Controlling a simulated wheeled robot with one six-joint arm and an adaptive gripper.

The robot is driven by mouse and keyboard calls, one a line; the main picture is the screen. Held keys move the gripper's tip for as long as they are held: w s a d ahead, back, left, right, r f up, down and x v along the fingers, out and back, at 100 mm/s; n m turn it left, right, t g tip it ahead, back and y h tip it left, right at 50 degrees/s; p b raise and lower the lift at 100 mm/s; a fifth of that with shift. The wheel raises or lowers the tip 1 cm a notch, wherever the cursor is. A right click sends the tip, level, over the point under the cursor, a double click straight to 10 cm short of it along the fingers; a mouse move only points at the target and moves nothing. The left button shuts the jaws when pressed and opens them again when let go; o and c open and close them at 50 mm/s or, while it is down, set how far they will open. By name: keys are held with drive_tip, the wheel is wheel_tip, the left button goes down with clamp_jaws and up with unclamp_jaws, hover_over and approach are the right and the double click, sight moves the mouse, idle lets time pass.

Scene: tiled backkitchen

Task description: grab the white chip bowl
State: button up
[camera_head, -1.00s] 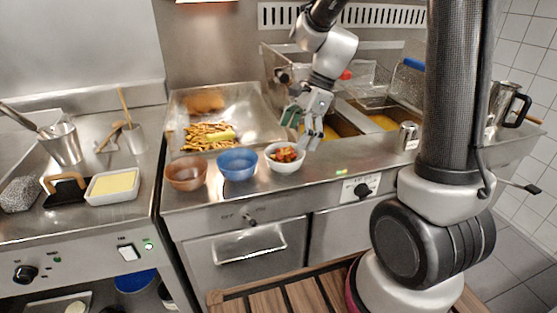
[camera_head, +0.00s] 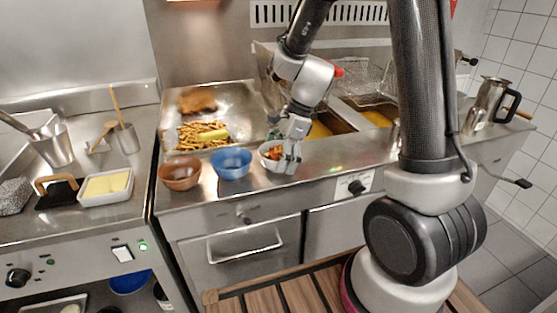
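The white chip bowl (camera_head: 268,163) stands on the steel counter at the right end of a row of bowls, with reddish-orange food in it. My gripper (camera_head: 286,152) is at the bowl's right side, its fingers pointing down and covering part of the bowl and its rim. The fingers look spread apart, but whether one is inside the rim or touching it cannot be made out. The bowl still sits on the counter.
A blue bowl (camera_head: 231,164) stands just left of the white one, and a brown bowl (camera_head: 180,174) further left. Chips (camera_head: 203,135) lie in the tray behind. Fryer vats with oil (camera_head: 373,112) are at the back right. The counter front right of the bowl is clear.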

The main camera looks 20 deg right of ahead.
drive_tip(key=c, duration=0.7)
drive_tip(key=shift+r, duration=0.15)
